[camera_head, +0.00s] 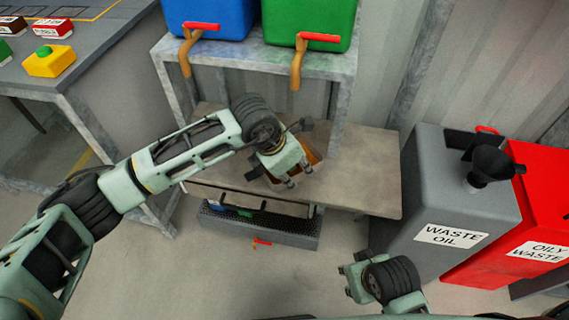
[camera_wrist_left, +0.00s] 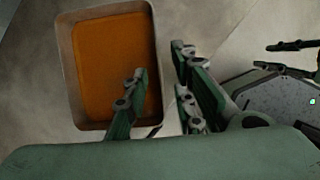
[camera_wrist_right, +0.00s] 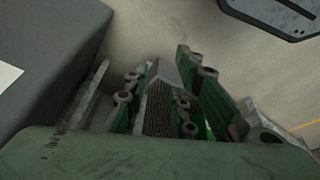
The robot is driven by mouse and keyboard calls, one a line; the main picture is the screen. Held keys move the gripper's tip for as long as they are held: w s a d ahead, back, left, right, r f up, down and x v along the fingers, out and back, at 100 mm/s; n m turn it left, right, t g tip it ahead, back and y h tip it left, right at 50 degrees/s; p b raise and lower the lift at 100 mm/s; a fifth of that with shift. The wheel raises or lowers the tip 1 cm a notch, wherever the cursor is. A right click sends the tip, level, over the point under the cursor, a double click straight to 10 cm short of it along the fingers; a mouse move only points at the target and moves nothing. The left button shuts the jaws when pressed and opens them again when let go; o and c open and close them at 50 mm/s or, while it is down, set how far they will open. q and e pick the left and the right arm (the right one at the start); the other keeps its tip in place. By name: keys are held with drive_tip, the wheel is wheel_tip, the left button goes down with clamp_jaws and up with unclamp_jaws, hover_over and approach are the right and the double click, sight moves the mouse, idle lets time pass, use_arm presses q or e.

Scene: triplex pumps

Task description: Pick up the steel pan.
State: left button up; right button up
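The steel pan (camera_wrist_left: 70,75) is a rectangular metal tray with an orange-brown inside, left of centre in the left wrist view. In the head view the pan (camera_head: 317,160) lies on a low wooden-looking shelf, mostly hidden by my left gripper. My left gripper (camera_head: 291,176) is over the pan; in its wrist view its open fingers (camera_wrist_left: 158,65) appear on either side of the pan's right wall. I cannot tell whether they touch it. My right gripper (camera_head: 350,280) is away from the pan, low and to the right. Its fingers (camera_wrist_right: 160,75) are apart and empty.
The low shelf (camera_head: 375,190) sits below a grey stand with blue (camera_head: 215,15) and green (camera_head: 300,18) containers, whose taps hang above. A grated tray (camera_head: 285,235) is at floor level. The waste oil bin (camera_head: 450,185) and red oily waste bin (camera_head: 535,200) stand at right.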

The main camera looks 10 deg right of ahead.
use_arm(q)
drive_tip(key=shift+x, duration=0.9)
drive_tip(key=shift+r, duration=0.1)
drive_tip(key=shift+c, duration=0.3)
clamp_jaws()
